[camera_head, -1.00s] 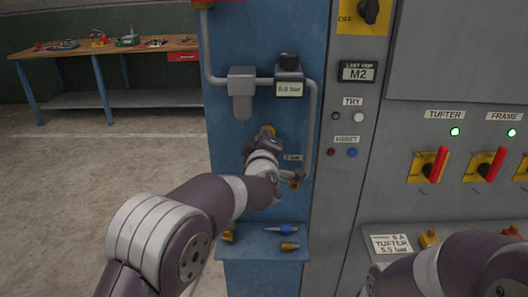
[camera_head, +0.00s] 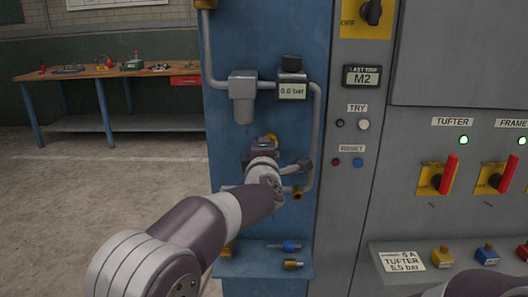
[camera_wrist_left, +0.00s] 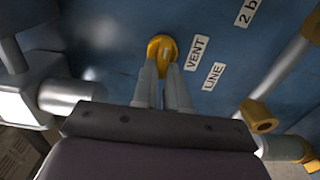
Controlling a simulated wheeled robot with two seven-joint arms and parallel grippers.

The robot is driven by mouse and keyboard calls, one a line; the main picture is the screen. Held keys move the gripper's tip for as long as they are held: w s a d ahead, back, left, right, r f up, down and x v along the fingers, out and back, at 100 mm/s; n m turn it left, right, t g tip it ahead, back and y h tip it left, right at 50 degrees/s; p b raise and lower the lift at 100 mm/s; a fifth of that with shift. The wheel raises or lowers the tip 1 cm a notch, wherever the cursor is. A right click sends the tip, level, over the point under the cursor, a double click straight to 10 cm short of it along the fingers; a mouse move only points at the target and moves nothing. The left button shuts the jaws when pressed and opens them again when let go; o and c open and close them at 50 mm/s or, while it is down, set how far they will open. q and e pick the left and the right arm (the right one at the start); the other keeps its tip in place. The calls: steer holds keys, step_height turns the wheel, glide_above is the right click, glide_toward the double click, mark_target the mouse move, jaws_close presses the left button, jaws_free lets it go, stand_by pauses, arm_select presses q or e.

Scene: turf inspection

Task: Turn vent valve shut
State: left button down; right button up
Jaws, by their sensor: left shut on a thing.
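The vent valve (camera_wrist_left: 162,46) is a small yellow knob on the blue panel, beside a VENT label (camera_wrist_left: 197,52) and a LINE label (camera_wrist_left: 213,76) in the left wrist view. My left gripper (camera_wrist_left: 161,80) is shut on it, one finger at each side. In the head view the valve (camera_head: 272,138) shows as a yellow bit just above my left gripper (camera_head: 266,146), whose wrist hides most of it. I cannot tell which label the knob points to. My right gripper is not in view; only part of that arm shows at the bottom right.
A gauge (camera_head: 292,91) above reads 0.0 bar. A grey pipe (camera_head: 318,130) runs down close to the right of my left gripper. A small shelf (camera_head: 230,268) below holds several fittings. A workbench (camera_head: 108,71) stands back left, with clear floor before it.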

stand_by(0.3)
arm_select(q)
steer(key=c, duration=1.2)
jaws_free()
steer(key=shift+o, duration=0.2)
steer(key=s, duration=1.2)
steer(key=shift+s, duration=0.4)
